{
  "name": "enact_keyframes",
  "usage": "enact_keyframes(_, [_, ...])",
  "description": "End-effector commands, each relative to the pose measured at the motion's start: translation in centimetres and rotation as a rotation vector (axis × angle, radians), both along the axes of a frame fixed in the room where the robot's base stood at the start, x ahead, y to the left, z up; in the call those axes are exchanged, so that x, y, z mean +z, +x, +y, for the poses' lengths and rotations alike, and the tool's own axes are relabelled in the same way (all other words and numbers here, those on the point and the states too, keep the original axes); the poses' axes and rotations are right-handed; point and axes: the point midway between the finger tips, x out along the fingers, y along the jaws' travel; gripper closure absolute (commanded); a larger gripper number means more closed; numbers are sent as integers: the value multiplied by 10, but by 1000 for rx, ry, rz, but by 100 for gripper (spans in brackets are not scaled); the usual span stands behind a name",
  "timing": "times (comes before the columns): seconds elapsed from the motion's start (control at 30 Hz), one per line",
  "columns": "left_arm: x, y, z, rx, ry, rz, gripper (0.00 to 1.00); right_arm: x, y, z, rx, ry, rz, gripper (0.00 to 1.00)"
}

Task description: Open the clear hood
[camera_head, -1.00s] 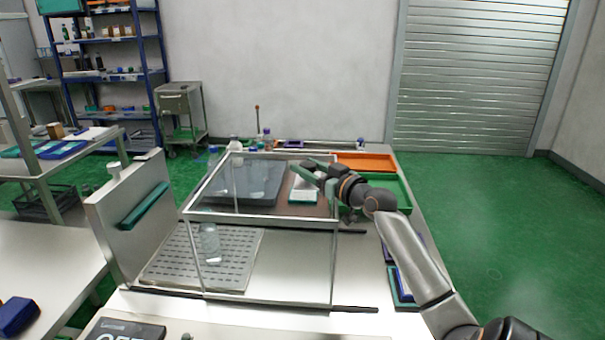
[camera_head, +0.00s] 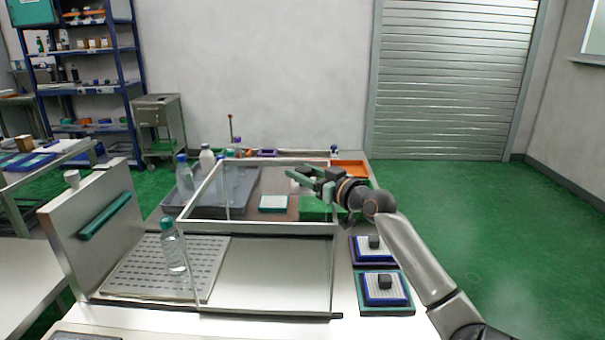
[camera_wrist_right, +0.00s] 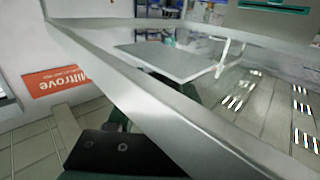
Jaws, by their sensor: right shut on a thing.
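The clear hood (camera_head: 275,229) is a box of see-through panels with a light metal frame, standing over the machine's middle. Its front panel hangs down near the bench top. My right gripper (camera_head: 304,181) is at the hood's right upper frame and shut on it. In the right wrist view, a metal frame bar of the hood (camera_wrist_right: 170,112) crosses close to the camera, with a dark finger (camera_wrist_right: 115,155) below it. The exact grip contact is hidden. My left gripper is out of view.
A bottle with a teal cap (camera_head: 173,248) stands on the slotted plate (camera_head: 130,275) at the left. A metal panel with a green handle (camera_head: 103,217) rises beside it. Two blue-edged trays (camera_head: 385,290) lie right of the hood. Floor to the right is clear.

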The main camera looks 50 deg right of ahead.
Motion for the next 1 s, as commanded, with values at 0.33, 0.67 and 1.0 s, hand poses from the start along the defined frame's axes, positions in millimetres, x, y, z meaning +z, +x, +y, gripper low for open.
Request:
enact_keyframes(0.33, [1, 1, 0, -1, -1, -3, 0, 0, 0, 0, 0, 1, 1, 22])
enact_keyframes(0.67, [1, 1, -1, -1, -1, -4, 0, -1, -2, 0, 0, 0, 1, 20])
enact_keyframes(1.0, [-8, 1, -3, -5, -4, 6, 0, -4, -49, 6, 0, 0, 3, 20])
